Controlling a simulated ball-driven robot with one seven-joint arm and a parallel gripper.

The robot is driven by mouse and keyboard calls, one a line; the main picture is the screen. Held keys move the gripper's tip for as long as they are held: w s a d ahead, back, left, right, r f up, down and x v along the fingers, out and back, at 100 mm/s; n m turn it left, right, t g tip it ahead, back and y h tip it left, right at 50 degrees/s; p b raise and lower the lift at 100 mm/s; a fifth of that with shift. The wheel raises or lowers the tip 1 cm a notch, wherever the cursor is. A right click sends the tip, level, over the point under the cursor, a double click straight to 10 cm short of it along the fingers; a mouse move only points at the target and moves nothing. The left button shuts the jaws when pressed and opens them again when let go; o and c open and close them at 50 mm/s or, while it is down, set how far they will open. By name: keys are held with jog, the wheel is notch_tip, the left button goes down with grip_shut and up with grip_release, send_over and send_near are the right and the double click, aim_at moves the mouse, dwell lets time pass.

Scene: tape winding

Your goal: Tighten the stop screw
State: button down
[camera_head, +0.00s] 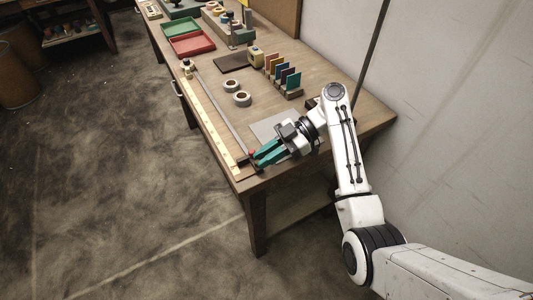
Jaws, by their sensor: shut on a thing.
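My gripper (264,154) has teal fingers and reaches in from the right to the near end of the workbench. Its fingertips are at a small red part (251,153), which looks like the stop screw, and they appear shut on it. The screw sits at a dark stop block (245,161) near the near end of a long pale ruler strip (207,113). A grey rail (222,108) runs beside the strip. The fingers hide part of the screw and block, and the screw's thread cannot be made out.
A grey sheet (265,128) lies beside my gripper. A wall stands at right.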

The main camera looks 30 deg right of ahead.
jog(key=shift+f, duration=0.15)
jog(key=c, duration=1.3)
grip_release()
jog(key=shift+o, duration=1.1)
jog(key=shift+w+r, duration=0.1)
jog(key=shift+r, duration=0.1)
